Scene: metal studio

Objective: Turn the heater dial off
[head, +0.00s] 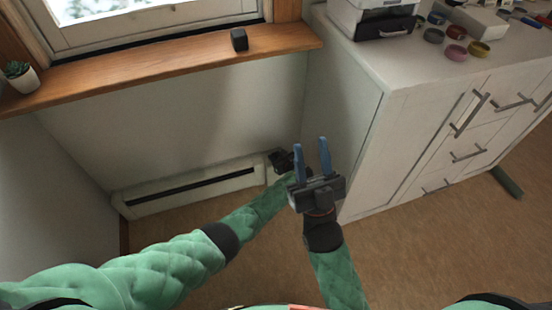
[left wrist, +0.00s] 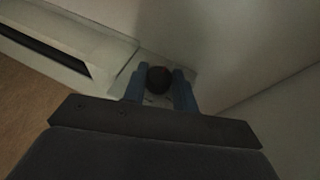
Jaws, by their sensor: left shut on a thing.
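The heater (head: 190,188) is a long, low white unit with a dark slot, along the base of the wall under the window; it also shows in the left wrist view (left wrist: 60,35). Its dial (left wrist: 159,79) is a dark round knob at the heater's end. My left gripper (head: 283,160) is down at the heater's right end. In the left wrist view its blue fingers sit on either side of the dial, shut on it. The dial's marking cannot be read. My right gripper (head: 311,143) is open and empty, its blue fingers apart, raised in front of the cabinet corner.
A white cabinet (head: 345,95) stands close on the right, with a printer-like device (head: 372,18) and several small round tins on top. A wooden sill (head: 165,68) above the heater holds a small black block (head: 239,39) and a potted plant (head: 20,75).

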